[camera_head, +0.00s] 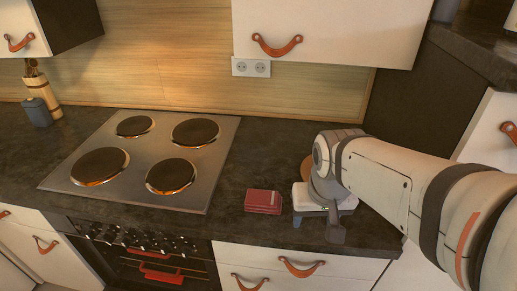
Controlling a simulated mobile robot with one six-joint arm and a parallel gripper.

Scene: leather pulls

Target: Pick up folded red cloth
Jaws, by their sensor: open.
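The folded red cloth (263,201) lies flat on the dark countertop, just right of the stovetop and close to the counter's front edge. My gripper (318,221) is to the right of the cloth, low over the counter and apart from it. It is open, and nothing shows between its fingers. My arm comes in from the right and hides part of the counter behind the gripper.
The stovetop (150,195) with several round burners fills the counter left of the cloth. A brownish round object (307,168) is partly hidden behind my gripper. A blue-grey jar (37,112) and a utensil holder (44,96) stand far left. Counter behind the cloth is clear.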

